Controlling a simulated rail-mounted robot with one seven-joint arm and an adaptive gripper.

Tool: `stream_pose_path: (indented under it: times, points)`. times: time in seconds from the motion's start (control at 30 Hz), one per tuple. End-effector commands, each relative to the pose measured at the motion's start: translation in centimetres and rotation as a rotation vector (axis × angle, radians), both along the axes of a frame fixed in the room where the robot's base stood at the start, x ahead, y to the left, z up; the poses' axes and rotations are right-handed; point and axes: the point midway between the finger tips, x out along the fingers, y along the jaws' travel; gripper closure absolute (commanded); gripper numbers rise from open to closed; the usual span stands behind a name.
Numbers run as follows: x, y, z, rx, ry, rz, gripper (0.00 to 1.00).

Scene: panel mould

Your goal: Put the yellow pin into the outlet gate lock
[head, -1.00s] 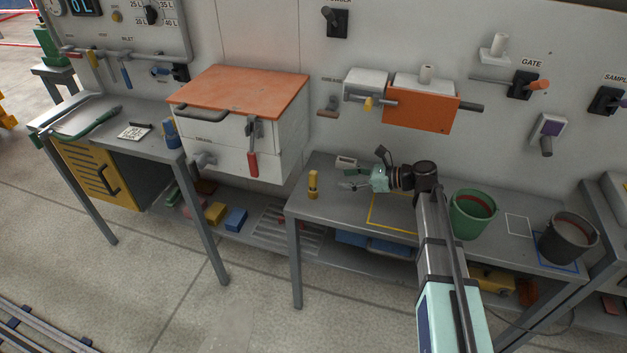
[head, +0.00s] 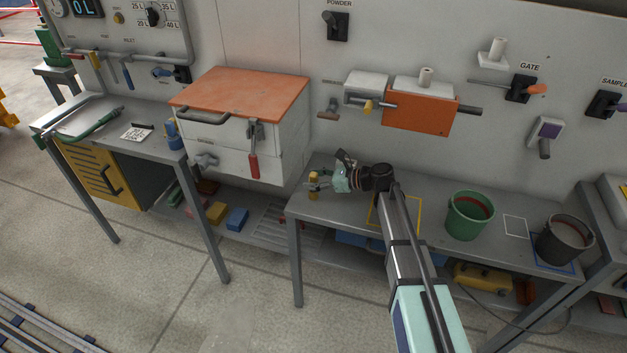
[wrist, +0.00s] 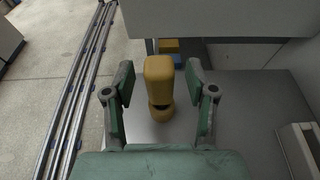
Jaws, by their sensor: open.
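The yellow pin (head: 314,177) stands upright near the left end of the right bench. My gripper (head: 324,184) has its fingers at the pin, partly covering it in the head view. In the wrist view the pin (wrist: 159,82) rises between the two green fingers of my open gripper (wrist: 162,88), with a gap on either side. The GATE lever (head: 520,88), with an orange handle, is on the wall at upper right. I cannot tell for certain which fitting is the outlet gate lock; an orange box with a horizontal bar (head: 420,108) is on the wall above the bench.
A green bucket (head: 468,217) and a dark bucket (head: 563,240) stand on the bench (head: 345,214) to the right. A white cabinet with an orange top (head: 240,92) is to the left of the bench. A yellow outline marks the bench beneath my arm.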

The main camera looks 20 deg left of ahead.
Motion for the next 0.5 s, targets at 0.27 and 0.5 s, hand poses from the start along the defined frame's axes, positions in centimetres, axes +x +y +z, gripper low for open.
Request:
stream_pose_path:
  times: [0.27,0.5]
  points:
    - [-0.02,0.3,-0.12,0.0,0.0,0.0,0.51]
    - [-0.03,0.28,-0.13,0.0,0.0,0.0,1.0]
